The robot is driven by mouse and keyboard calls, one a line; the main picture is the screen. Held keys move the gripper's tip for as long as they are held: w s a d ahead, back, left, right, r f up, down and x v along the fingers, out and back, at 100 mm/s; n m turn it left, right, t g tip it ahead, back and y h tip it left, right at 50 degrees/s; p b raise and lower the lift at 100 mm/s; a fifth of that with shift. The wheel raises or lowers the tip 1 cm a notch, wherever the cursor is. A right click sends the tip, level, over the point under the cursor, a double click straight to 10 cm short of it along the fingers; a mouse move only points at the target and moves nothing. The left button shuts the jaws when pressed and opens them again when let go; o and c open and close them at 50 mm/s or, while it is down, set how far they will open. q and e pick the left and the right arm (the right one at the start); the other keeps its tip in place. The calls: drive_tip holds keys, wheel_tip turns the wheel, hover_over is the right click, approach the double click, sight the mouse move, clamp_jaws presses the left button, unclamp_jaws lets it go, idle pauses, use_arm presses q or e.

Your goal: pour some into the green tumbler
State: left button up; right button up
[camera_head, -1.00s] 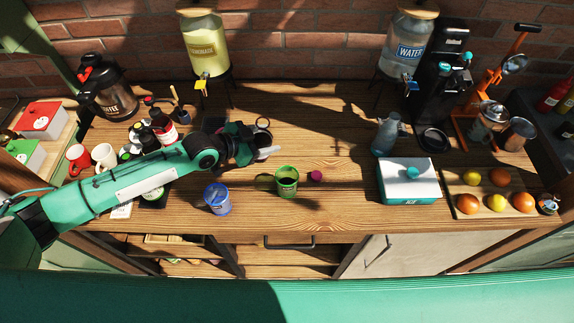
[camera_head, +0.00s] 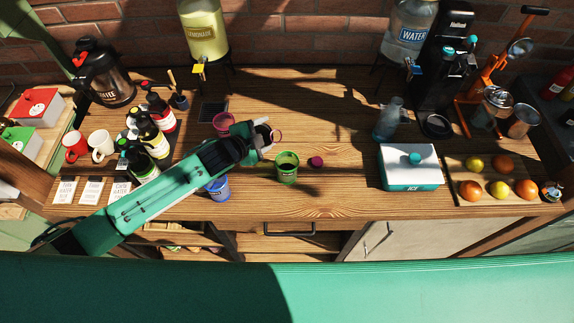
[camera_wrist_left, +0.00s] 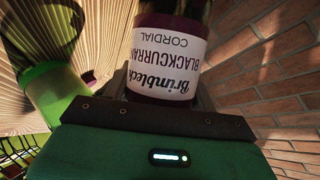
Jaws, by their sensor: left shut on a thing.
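The green tumbler (camera_head: 287,170) stands upright on the wooden table, just right of and in front of my left gripper (camera_head: 264,139). My left gripper is shut on a dark bottle labelled blackcurrant cordial (camera_wrist_left: 165,60), which fills the middle of the left wrist view. In the head view the gripper largely hides the bottle, so its tilt is hard to tell. A bright green shape at the left of the wrist view (camera_wrist_left: 52,92) looks like the green tumbler, close by. No flow of liquid shows. My right gripper is out of view.
A blue tumbler (camera_head: 218,190) is partly under my left arm; a pink tumbler (camera_head: 223,122) stands behind it. A small magenta piece (camera_head: 316,162) lies right of the green tumbler. Several bottles (camera_head: 150,138) stand left. A white ice box (camera_head: 410,160) is right.

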sight(256, 127)
use_arm(q)
drive_tip(key=shift+w+a+f+m+t+b, duration=0.25)
drive_tip(key=shift+f+m+t+b, duration=0.2)
drive_tip(key=shift+b, duration=0.25)
drive_tip(key=shift+m+y, duration=0.4)
drive_tip(key=shift+m, duration=0.05)
wheel_tip(256, 127, up, 5)
drive_tip(key=shift+w+a+r+p, duration=0.1)
drive_tip(key=shift+w+p, duration=0.05)
drive_tip(key=shift+p, duration=1.05)
drive_tip(key=f+t+b, duration=0.1)
drive_tip(key=b, duration=0.2)
drive_tip(key=shift+a+m, duration=0.1)
drive_tip(key=shift+m, duration=0.3)
drive_tip(key=shift+w+m+y+b, duration=0.2)
drive_tip(key=shift+m+y+b, duration=0.1)
drive_tip(key=shift+s+f+m+t+b, duration=0.25)
drive_tip(key=shift+m+t+b, duration=0.15)
drive_tip(key=shift+t+b, duration=0.05)
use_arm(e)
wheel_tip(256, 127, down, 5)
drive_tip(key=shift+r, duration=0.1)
use_arm(q)
drive_tip(key=shift+f, duration=0.2)
drive_tip(key=shift+r+t, duration=0.1)
drive_tip(key=shift+t, duration=0.2)
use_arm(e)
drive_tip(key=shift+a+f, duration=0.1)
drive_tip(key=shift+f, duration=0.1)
